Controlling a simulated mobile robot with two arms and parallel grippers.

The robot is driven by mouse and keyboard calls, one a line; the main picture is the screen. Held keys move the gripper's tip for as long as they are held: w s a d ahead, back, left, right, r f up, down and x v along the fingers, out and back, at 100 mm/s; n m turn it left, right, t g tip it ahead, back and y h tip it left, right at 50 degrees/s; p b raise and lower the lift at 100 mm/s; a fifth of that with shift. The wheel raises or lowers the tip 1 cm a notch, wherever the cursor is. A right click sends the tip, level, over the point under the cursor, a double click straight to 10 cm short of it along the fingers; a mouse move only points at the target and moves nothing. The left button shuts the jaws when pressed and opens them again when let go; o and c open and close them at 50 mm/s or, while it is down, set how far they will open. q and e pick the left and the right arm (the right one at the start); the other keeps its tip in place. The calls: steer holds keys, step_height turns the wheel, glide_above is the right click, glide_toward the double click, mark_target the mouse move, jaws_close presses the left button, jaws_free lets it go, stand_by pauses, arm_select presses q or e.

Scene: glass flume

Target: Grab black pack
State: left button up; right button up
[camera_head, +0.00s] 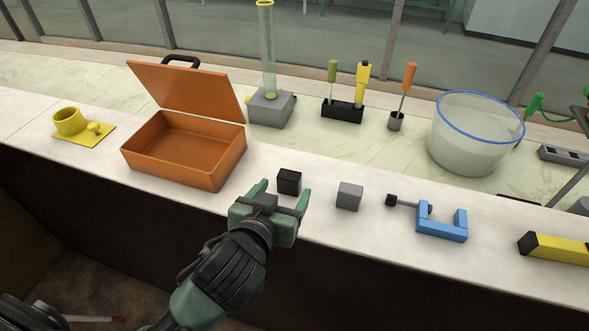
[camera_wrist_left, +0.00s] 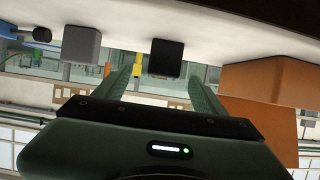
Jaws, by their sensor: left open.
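The black pack (camera_head: 289,182) is a small black block on the white counter near its front edge. It also shows in the left wrist view (camera_wrist_left: 166,58), ahead of the fingers and between their lines. My left gripper (camera_head: 281,191) is open, with its green fingers pointing at the pack from the front edge. In the left wrist view my left gripper (camera_wrist_left: 160,78) has nothing between its fingers. I cannot tell whether the fingertips overlap the pack's sides.
A grey block (camera_head: 349,196) stands just right of the pack, and a blue clamp (camera_head: 441,228) lies farther right. An open orange case (camera_head: 187,149) stands to the left. A black holder (camera_head: 343,109) with upright tools and a clear tub (camera_head: 470,140) stand behind.

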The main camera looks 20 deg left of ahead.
mark_target(287, 179)
arm_select(q)
steer(key=w, duration=0.2)
steer(key=w+p, duration=0.1)
steer(key=shift+w+a+f, duration=0.2)
steer(key=shift+a+f, duration=0.05)
steer(key=shift+f, duration=0.05)
steer(key=x, duration=0.2)
steer(key=shift+w+f, duration=0.15)
steer(key=shift+w, duration=0.2)
steer(key=shift+w+f, duration=0.2)
steer(key=shift+w, duration=0.1)
steer(key=c, duration=1.5)
steer(key=shift+c, duration=0.2)
arm_select(e)
steer(key=shift+s+r, duration=0.35)
steer(key=shift+s, duration=0.25)
steer(key=shift+s+r, duration=0.35)
steer(key=shift+s, duration=0.25)
